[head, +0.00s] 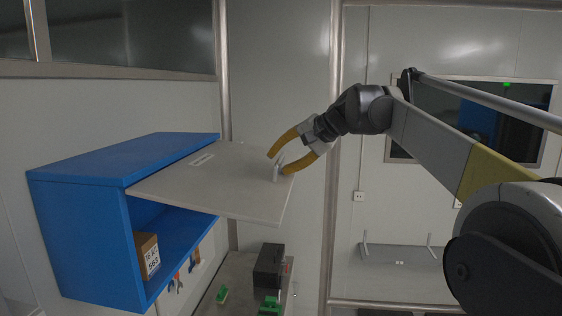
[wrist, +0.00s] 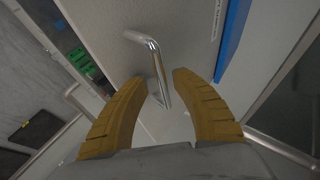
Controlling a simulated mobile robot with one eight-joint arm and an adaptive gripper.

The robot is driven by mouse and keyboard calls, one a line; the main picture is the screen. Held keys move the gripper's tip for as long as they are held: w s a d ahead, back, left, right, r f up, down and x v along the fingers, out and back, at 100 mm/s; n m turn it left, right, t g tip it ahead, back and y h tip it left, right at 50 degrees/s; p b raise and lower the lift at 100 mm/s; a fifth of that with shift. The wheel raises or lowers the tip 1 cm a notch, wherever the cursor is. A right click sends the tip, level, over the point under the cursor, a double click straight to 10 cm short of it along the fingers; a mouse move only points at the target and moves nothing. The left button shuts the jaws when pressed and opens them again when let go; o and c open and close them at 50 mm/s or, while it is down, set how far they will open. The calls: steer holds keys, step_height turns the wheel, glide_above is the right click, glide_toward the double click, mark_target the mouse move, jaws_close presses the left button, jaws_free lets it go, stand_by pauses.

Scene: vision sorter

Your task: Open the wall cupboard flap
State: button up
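The wall cupboard (head: 80,231) is a blue box on the wall at the left in the head view. Its pale grey flap (head: 220,180) is swung up and sticks out from the top, so the inside shows. A metal bar handle (head: 277,173) stands on the flap near its outer edge; it also shows in the wrist view (wrist: 151,60). My gripper (head: 275,164) has yellow fingers spread apart around the handle's end. In the wrist view my gripper (wrist: 161,80) is open, with the handle's near end between the fingers and a gap on each side.
A cardboard box (head: 147,255) stands inside the cupboard. Below are a bench with a black box (head: 268,264), green pieces (head: 270,305) and hanging tools (head: 194,260). A grey shelf (head: 400,257) is on the wall at the right.

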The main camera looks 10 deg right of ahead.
steer(key=v, duration=1.2)
